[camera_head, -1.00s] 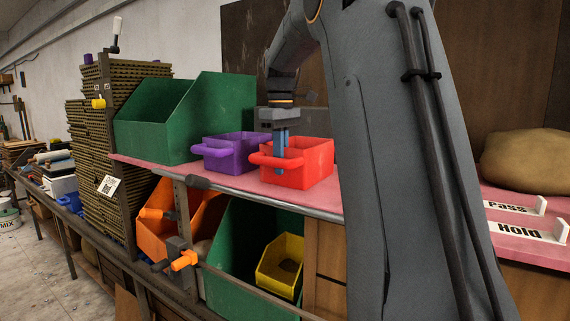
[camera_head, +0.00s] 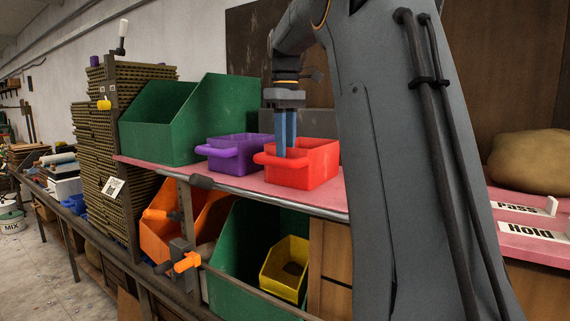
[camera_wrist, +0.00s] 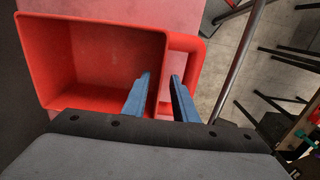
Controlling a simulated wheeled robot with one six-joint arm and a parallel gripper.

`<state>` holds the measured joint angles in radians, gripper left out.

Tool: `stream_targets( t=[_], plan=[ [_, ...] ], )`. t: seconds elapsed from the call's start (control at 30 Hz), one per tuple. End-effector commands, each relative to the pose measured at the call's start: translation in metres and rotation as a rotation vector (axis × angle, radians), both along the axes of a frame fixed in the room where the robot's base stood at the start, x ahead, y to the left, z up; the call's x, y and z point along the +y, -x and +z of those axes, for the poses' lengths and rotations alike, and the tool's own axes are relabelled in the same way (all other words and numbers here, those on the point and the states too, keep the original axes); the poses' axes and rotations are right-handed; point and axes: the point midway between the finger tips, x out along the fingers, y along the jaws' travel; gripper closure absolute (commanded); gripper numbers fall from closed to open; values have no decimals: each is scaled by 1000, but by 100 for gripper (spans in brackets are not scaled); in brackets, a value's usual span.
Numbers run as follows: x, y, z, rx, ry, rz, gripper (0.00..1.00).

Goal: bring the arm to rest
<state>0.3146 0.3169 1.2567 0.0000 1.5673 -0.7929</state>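My gripper (camera_head: 285,150), with two blue fingers, points down at the handle side of the red bin (camera_head: 318,165) on the pink shelf (camera_head: 230,182). In the wrist view, my gripper (camera_wrist: 160,85) is open, with a gap between its fingers. The left finger is over the inside of the red bin (camera_wrist: 105,60), the right finger over the handle side, with the bin's wall between them. The bin looks empty. I cannot tell whether the fingers touch it. Much of my arm stands in front of the shelf in the head view.
A purple bin (camera_head: 232,153) stands close left of the red one, with a large green bin (camera_head: 160,125) behind. Orange (camera_head: 165,240), green (camera_head: 230,270) and yellow (camera_head: 284,268) bins sit below. Pass (camera_head: 515,208) and Hold (camera_head: 533,232) signs and a sack (camera_head: 530,162) are at right.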

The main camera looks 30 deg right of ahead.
Motion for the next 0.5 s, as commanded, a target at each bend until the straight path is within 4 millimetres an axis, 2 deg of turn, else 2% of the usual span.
stream_targets(
  t=[0.2,0.5],
  plan=[
    [0,-1,26,-1,0,0,74],
    [2,1,34,-6,7,-11,74]
  ],
)
